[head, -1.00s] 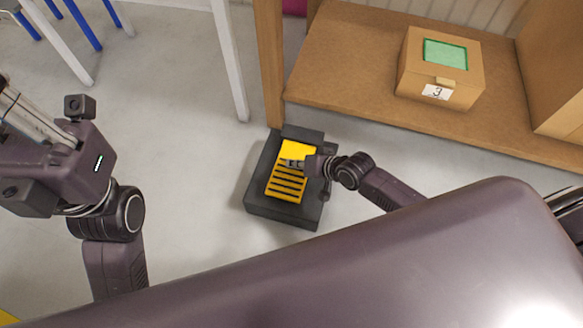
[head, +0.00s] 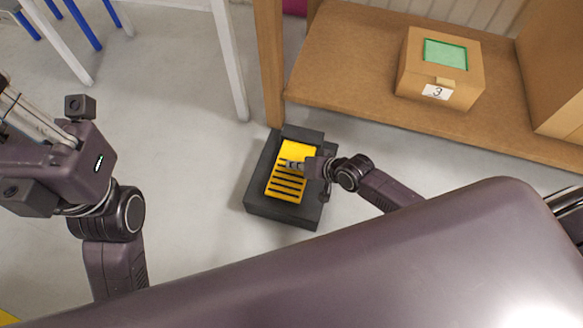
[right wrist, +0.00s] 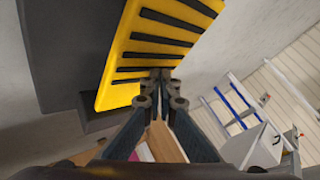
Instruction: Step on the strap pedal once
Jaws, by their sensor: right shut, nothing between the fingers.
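The strap pedal has a yellow plate (head: 284,187) with black stripes, set in a dark grey housing (head: 270,211) on the floor. My right gripper (head: 286,165) is shut and empty. In the head view its fingertips overlap the upper part of the yellow plate. In the right wrist view the closed fingertips (right wrist: 160,74) appear at the edge of the yellow plate (right wrist: 150,50); I cannot tell whether they touch it. My left arm shows at the left of the head view, away from the pedal. Its fingers are out of the picture.
A wooden shelf (head: 345,75) stands behind and to the right, with its post close to the pedal's housing. A cardboard box (head: 420,85) marked 3 sits on it. A white table leg (head: 230,60) is to the left. The floor left of the pedal is clear.

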